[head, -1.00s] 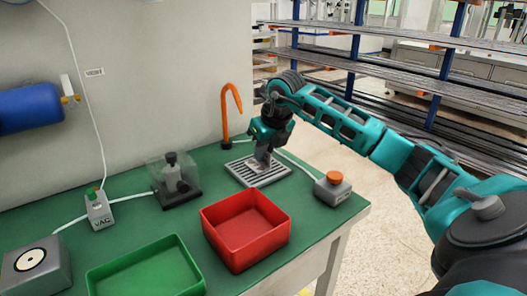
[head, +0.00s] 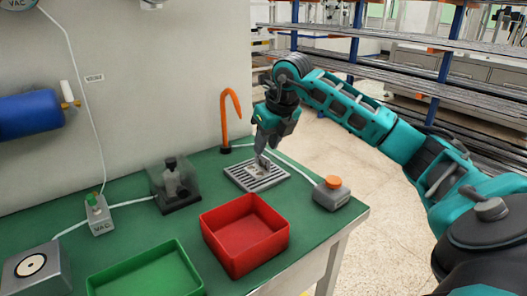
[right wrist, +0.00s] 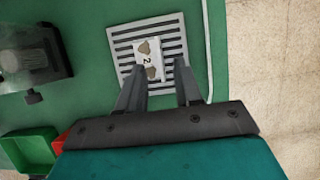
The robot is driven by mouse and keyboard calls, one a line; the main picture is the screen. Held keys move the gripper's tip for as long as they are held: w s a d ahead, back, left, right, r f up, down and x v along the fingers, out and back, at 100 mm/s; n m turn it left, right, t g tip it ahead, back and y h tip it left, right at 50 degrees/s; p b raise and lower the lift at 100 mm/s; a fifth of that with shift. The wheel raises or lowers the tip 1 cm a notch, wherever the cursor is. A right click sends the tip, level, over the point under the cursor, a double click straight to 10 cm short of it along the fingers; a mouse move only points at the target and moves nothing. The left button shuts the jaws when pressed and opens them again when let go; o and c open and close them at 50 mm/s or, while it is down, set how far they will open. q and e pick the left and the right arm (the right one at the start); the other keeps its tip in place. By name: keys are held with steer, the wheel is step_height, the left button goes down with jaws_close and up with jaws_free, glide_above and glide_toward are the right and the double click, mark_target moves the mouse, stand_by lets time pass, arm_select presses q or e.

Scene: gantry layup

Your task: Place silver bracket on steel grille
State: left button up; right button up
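The steel grille (head: 240,178) lies flat near the back right of the green table; it also shows in the right wrist view (right wrist: 120,45). The silver bracket (right wrist: 148,62) is a small pale plate with a "2" mark and two brownish patches, lying on the slats around the grille's middle. My right gripper (head: 262,158) is above the grille, pointing down. In the right wrist view its two fingers (right wrist: 158,78) are apart with a gap between them, at the near end of the bracket. My left gripper is not in view.
A red bin (head: 246,258) and a green bin (head: 150,278) stand in front. A clear-covered device (head: 177,188) is left of the grille, an orange hook (head: 226,115) behind it. A grey box with an orange button (head: 332,193) sits near the table's right edge.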

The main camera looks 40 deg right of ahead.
steer(key=v, duration=0.7)
steer(key=shift+p, duration=0.45)
steer(key=shift+r, duration=0.1)
